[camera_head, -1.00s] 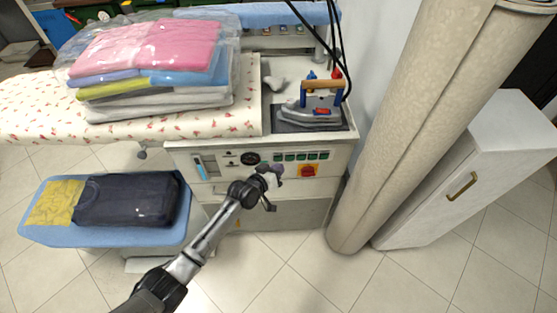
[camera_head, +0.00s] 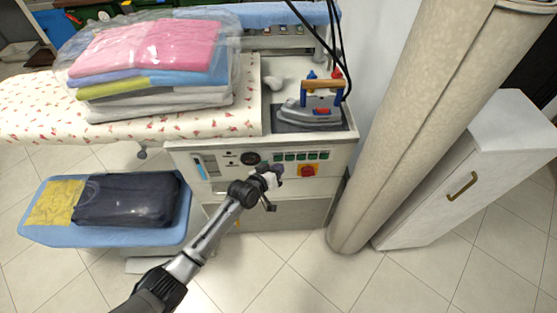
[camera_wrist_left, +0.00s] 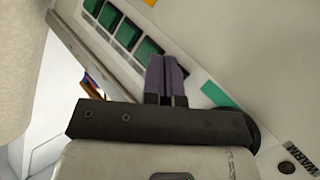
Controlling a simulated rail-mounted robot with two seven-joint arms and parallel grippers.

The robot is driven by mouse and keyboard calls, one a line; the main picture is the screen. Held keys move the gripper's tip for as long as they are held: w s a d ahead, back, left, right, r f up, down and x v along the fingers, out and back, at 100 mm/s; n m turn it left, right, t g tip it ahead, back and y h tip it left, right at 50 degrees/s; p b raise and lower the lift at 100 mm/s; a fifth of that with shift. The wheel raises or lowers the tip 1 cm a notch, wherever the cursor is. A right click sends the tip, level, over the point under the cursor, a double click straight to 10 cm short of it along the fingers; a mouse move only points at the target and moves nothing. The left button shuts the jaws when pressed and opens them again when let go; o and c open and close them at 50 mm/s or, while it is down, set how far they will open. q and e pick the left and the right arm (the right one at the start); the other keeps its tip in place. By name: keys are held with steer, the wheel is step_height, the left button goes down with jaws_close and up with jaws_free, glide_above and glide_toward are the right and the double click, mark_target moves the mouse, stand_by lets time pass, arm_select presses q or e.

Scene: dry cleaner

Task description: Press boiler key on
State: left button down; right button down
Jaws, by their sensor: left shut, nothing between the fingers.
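The ironing station's front panel (camera_head: 228,160) carries a row of green keys (camera_head: 302,156), which also shows in the left wrist view (camera_wrist_left: 127,33). I cannot read which one is the boiler key. My left gripper (camera_head: 277,169) is shut and empty, just below the left end of the row. In the left wrist view its purple fingers (camera_wrist_left: 165,62) stand together at the panel, and their tips overlap the end of the key row. I cannot tell whether they touch a key. My right gripper is not in view.
A red knob on a yellow plate (camera_head: 308,171) sits right of my gripper, below the keys. An iron (camera_head: 310,112) rests on top of the station. Bagged clothes (camera_head: 150,60) lie on the board. A beige roll (camera_head: 405,130) stands close on the right.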

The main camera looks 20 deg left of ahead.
arm_select(q)
steer(key=shift+w+a, duration=0.1)
steer(key=shift+w, duration=0.05)
steer(key=shift+w+a, duration=0.1)
steer(key=shift+w, duration=0.15)
stand_by(0.4)
steer(key=shift+s+d+p, duration=0.2)
steer(key=shift+s+p, duration=0.15)
steer(key=shift+s, duration=0.1)
stand_by(0.3)
